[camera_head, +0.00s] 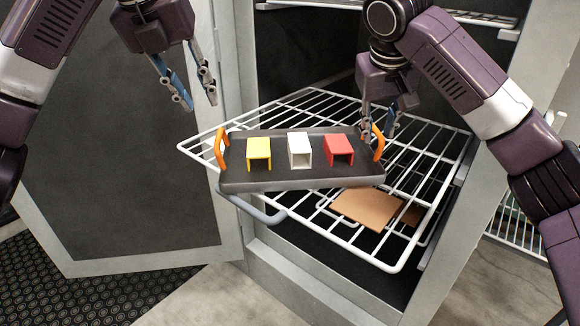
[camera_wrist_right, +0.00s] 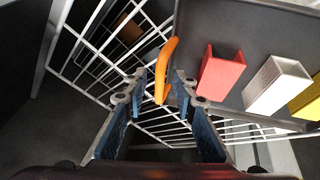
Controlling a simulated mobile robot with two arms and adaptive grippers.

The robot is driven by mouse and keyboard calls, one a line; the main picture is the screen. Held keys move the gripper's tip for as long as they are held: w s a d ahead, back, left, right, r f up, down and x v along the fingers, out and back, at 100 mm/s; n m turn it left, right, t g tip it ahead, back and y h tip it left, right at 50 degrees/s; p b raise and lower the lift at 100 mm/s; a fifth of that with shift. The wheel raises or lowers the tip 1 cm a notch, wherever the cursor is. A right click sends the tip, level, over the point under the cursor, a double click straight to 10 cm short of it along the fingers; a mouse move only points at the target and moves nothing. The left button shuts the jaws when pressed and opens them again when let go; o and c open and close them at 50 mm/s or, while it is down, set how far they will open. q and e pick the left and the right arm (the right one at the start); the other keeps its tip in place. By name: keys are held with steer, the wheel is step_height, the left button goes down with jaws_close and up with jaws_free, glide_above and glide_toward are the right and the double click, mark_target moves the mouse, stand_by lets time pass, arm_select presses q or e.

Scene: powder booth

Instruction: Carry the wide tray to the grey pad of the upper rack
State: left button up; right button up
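The wide tray (camera_head: 300,183) is dark grey with an orange handle at each end. It rests on a pulled-out white wire rack and carries a yellow, a white and a red channel-shaped piece. My left gripper (camera_head: 198,103) is open and empty, above and left of the tray's left handle (camera_head: 221,149). My right gripper (camera_head: 377,135) is at the right handle (camera_head: 378,142). In the right wrist view its fingers (camera_wrist_right: 160,88) are apart, with the orange handle (camera_wrist_right: 168,65) between or just beyond the tips; contact cannot be told. I cannot make out a grey pad.
The wire rack (camera_head: 425,190) extends from a grey cabinet. A brown board (camera_head: 366,208) shows below its wires. Another wire rack (camera_head: 460,14) is higher up at the top edge. An open door (camera_head: 130,200) stands at left, and a cabinet post (camera_head: 490,130) at right.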

steer(key=v, duration=1)
steer(key=shift+s, duration=0.15)
